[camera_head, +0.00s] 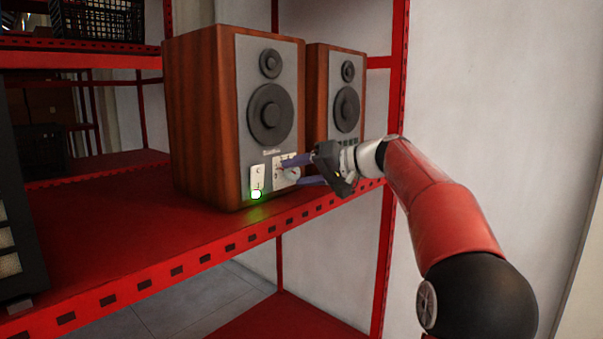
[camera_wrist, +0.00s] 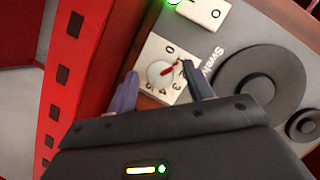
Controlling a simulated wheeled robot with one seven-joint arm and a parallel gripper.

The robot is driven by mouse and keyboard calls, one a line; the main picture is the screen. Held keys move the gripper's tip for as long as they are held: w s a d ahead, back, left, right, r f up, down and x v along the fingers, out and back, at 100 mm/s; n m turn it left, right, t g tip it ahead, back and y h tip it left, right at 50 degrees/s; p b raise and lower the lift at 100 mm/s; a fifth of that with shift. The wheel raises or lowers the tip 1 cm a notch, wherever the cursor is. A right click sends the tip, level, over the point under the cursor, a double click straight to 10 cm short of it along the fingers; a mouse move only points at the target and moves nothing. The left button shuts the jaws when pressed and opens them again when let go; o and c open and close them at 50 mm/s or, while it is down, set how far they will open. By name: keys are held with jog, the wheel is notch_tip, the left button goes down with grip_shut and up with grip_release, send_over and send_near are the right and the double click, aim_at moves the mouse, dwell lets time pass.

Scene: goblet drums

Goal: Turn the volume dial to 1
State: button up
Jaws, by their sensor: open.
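The volume dial (camera_wrist: 160,74) is a small white round knob with a red pointer, on a white numbered plate (camera_wrist: 152,50) low on the front of the nearer wooden speaker (camera_head: 198,110). In the wrist view the pointer leans to the upper right, near the right finger. A 0 shows above the dial and other digits to its lower left. The digit at the pointer is hidden or too small to read. My gripper (camera_wrist: 160,84) is open, with one finger on each side of the dial. In the head view my gripper (camera_head: 292,172) reaches the plate from the right. Finger contact cannot be told.
A white switch plate (camera_head: 257,178) with a lit green light (camera_head: 256,195) is left of the dial. A second speaker (camera_head: 347,90) stands to the right, behind my gripper. Both stand on a red metal shelf (camera_head: 110,220), with an upright post (camera_head: 397,75) at right.

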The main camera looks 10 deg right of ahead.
jog(key=v, duration=0.7)
jog(key=shift+s+d, duration=0.2)
jog(key=shift+d, duration=0.1)
jog(key=shift+r, duration=0.1)
jog(key=s+a+f+m+g+h, duration=0.1)
jog(key=s+a+f+g+h, duration=0.2)
jog(key=s+a+f+h, duration=0.6)
jog(key=s+d+f+h, duration=0.1)
jog(key=s+f, duration=0.8)
jog(key=s, duration=0.3)
jog(key=s+d+f+n+h, duration=0.1)
jog(key=s+f, duration=0.9)
jog(key=s, duration=0.2)
jog(key=shift+f+g+h, duration=0.3)
jog(key=shift+d, duration=0.1)
